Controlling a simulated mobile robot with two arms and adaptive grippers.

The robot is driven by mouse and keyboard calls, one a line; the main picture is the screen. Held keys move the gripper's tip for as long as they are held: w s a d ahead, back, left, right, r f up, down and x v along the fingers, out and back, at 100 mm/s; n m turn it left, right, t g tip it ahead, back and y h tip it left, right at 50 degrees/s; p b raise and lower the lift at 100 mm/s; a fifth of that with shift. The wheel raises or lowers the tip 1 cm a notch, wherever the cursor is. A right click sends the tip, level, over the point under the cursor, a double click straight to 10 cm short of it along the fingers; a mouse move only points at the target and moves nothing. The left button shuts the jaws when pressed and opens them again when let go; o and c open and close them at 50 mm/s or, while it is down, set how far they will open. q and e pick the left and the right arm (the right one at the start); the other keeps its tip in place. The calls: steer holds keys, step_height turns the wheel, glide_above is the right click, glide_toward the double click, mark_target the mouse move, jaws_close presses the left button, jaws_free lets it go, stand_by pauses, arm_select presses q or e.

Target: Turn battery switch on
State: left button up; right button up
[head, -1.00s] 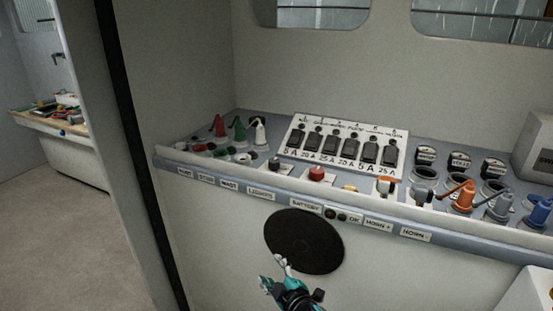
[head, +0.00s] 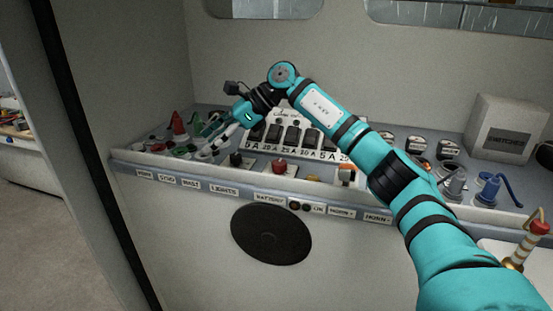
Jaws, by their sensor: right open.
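The battery switch (head: 280,166) is a red knob on a pale plate on the sloped console, above the label "BATTERY" (head: 270,197). I cannot tell from its shape whether it is on or off. My right gripper (head: 216,138) is open, over the left part of the console near the coloured plugs. It is to the left of the red knob and apart from it. My right arm comes in from the lower right and crosses over the breaker panel, hiding its right part. My left gripper is not in view.
The breaker panel (head: 290,146) with several black switches stands behind the knob. Coloured plugs, including a red one (head: 179,124), stand at left. A dark knob (head: 238,160) is left of the red one. Blue plugs (head: 490,188) and a grey box (head: 508,128) are at right.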

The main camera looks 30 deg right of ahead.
steer(key=s+d+r+g+h, duration=0.1)
steer(key=s+d+r+h, duration=0.15)
steer(key=d, duration=0.35)
steer(key=s+d+r+h, duration=0.1)
steer(key=d+r+h, duration=0.15)
steer(key=d, duration=0.45)
steer(key=g, duration=0.1)
glide_toward(280, 162)
steer(key=shift+h, duration=0.3)
steer(key=x, duration=0.4)
steer(key=p+x, duration=0.1)
steer(key=x, duration=0.4)
steer(key=shift+w+a, duration=0.1)
steer(key=shift+a, duration=0.15)
steer(key=shift+c, duration=0.2)
steer(key=c, duration=1.1)
